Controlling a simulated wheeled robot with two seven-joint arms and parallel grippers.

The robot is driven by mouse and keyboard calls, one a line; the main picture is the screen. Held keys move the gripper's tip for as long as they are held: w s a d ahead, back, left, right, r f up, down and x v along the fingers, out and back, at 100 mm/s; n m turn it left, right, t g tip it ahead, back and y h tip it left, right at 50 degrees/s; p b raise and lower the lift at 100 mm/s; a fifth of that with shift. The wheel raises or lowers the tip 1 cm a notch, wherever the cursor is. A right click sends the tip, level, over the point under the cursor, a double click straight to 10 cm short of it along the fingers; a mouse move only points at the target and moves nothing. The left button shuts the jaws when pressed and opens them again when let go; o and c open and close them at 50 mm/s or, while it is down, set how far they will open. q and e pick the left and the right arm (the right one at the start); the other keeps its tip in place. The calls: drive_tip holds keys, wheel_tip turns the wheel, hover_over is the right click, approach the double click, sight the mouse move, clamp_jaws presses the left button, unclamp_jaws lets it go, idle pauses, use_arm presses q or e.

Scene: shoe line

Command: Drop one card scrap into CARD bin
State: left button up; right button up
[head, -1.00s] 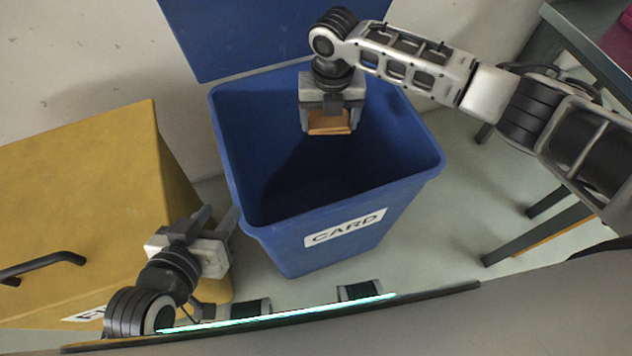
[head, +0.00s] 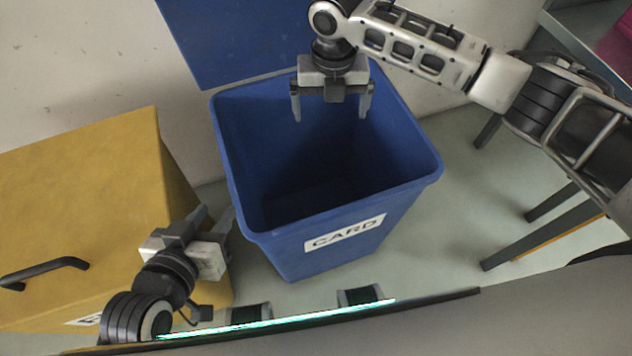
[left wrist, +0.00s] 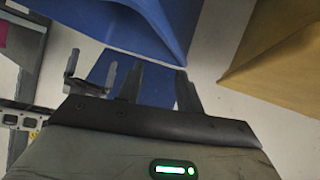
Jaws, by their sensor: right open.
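The blue CARD bin (head: 400,190) stands open in the middle of the head view, its white CARD label (head: 345,233) facing me. My right gripper (head: 331,116) is over the back part of the bin's opening. Its fingers are wide apart with nothing between them. No card scrap shows in any view now; the inside of the bin is dark and no scrap can be made out in it. My left gripper (head: 216,212) is open and empty between the yellow box and the bin's left front side. Its fingers also show in the left wrist view (left wrist: 160,75).
A yellow box (head: 90,200) with a black handle (head: 45,268) stands to the left of the bin. The blue lid (head: 245,35) is raised behind the bin against the wall. A grey-legged table (head: 540,240) stands at the right. Grey floor between bin and table is clear.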

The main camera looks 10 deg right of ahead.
use_arm(q)
drive_tip(key=r, duration=0.1)
drive_tip(key=p, duration=0.1)
drive_tip(key=r, duration=0.1)
drive_tip(key=shift+s+a+r+t+p, duration=0.3)
drive_tip(key=shift+a, duration=0.1)
use_arm(e)
wheel_tip(320, 180, up, 10)
drive_tip(key=shift+r, duration=0.25)
drive_tip(key=s+a+f+m+t+y+p, duration=0.45)
drive_tip(key=s+a+f+m+y, duration=0.45)
drive_tip(key=m, duration=0.5)
use_arm(q)
drive_tip(key=r+p, duration=0.2)
drive_tip(key=p, duration=0.1)
drive_tip(key=r+g+p, duration=0.1)
drive_tip(key=shift+a+r+y+p, duration=0.3)
drive_tip(key=shift+r+y+p, duration=0.1)
use_arm(e)
drive_tip(key=s+d+r+m+t+h, duration=0.1)
drive_tip(key=s+d+m+t+h, duration=0.1)
drive_tip(key=d+m, duration=0.4)
drive_tip(key=s+d+r+m+t+h, duration=0.1)
drive_tip(key=s+d+m+t+h, duration=0.2)
drive_tip(key=m, duration=0.9)
drive_tip(key=s+d+t, duration=0.1)
drive_tip(key=s+d, duration=0.2)
drive_tip(key=s, duration=0.1)
drive_tip(key=shift+d+r+m, duration=0.3)
drive_tip(key=shift+d+m, duration=0.1)
